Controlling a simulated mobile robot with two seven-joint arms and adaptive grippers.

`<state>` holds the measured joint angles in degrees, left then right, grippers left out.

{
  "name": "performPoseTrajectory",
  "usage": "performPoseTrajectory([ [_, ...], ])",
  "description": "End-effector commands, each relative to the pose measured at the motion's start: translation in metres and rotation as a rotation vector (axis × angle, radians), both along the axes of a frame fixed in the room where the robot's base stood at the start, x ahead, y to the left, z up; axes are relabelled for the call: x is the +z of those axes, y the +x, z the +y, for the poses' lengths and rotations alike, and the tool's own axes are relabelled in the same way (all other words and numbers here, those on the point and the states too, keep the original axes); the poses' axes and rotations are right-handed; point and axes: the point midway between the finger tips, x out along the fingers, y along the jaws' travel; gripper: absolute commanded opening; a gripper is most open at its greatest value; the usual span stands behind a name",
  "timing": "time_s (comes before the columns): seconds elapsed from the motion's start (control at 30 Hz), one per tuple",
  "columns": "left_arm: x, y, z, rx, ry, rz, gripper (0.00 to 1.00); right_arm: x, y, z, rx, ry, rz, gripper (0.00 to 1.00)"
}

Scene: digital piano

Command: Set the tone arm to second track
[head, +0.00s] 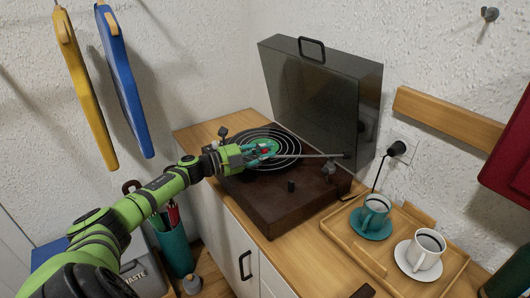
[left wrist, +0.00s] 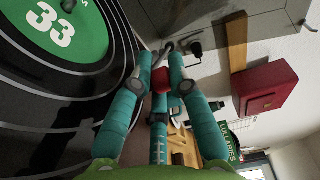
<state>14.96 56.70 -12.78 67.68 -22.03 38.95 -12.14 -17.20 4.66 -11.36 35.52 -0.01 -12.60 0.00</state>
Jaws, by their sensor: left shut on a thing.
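The record player (head: 290,200) stands on the wooden counter with its dark see-through lid (head: 320,95) raised. A black record (head: 250,150) with pale rings and a green label lies on it; the label shows "33" in the left wrist view (left wrist: 55,25). The thin tone arm (head: 310,156) reaches left from its pivot at the player's right side. My left gripper (head: 268,150) is over the record, its teal fingers shut on the tone arm's red head end (left wrist: 160,78). The fingers hide the stylus, so I cannot tell whether it touches the record. My right gripper is not in view.
A wooden tray (head: 340,240) with a teal cup (head: 375,212) and a white cup (head: 427,250) stands right of the player. A cable hangs from the wall socket (head: 399,149). Blue and yellow boards hang at left.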

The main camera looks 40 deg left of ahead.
Motion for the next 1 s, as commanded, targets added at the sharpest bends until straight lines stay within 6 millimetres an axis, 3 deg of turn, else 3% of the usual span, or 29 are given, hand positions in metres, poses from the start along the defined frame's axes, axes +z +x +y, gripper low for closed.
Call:
performPoseTrajectory([
  [0.03, 0.003, 0.0, 0.0, -0.001, -0.001, -0.005, 0.3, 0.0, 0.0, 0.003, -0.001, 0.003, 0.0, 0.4],
  [0.07, 0.003, 0.0, -0.001, -0.001, -0.001, -0.005, 0.41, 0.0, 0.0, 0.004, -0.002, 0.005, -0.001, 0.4],
  [0.53, -0.001, -0.006, 0.003, 0.0, 0.002, 0.001, 0.41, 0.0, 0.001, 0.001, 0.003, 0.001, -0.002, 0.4],
  [1.0, -0.002, -0.069, 0.033, 0.0, 0.0, 0.003, 0.41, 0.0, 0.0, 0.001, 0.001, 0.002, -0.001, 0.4],
])
